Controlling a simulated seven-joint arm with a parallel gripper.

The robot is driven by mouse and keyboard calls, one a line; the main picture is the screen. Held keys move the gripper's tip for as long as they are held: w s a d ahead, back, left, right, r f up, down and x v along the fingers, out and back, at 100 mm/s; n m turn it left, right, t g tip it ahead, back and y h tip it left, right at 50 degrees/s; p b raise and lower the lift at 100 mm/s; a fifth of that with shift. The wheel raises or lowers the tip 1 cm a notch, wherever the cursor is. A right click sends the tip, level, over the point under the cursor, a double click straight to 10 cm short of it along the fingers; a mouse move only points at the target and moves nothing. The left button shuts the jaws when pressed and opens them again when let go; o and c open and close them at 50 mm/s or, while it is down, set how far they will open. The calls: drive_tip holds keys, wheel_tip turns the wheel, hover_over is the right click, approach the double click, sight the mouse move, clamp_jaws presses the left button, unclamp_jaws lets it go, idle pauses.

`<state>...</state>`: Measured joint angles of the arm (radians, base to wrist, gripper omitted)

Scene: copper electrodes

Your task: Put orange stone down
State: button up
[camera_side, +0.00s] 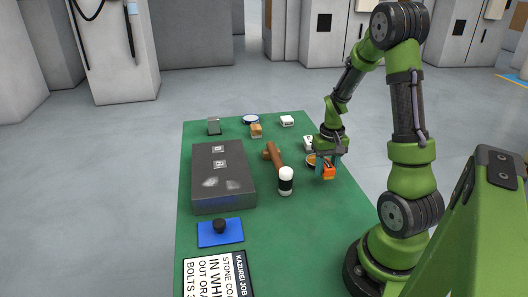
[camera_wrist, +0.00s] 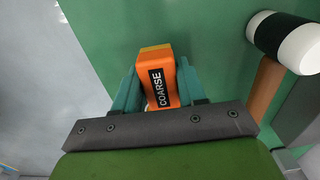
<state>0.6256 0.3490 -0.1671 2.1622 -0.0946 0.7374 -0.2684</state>
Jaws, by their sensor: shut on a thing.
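The orange stone (camera_wrist: 158,75) has a black label reading "COARSE" and a yellowish far end. My gripper (camera_wrist: 157,90) is shut on it, with a teal finger on each side. In the side view my gripper (camera_side: 328,166) is at the right part of the green table, and the orange stone (camera_side: 329,172) hangs below its fingers. The stone appears to be a little above the table, but the exact gap cannot be told.
A dark grey case (camera_side: 222,202), a blue mat (camera_side: 206,238) with a black knob, and a printed sign (camera_side: 215,275) are further left. Several small items lie at the back. The table's (camera_side: 320,235) front right is clear.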

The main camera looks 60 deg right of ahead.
sight(325, 176)
drive_tip(key=shift+f, duration=1.6)
drive_tip(key=shift+f, duration=0.25)
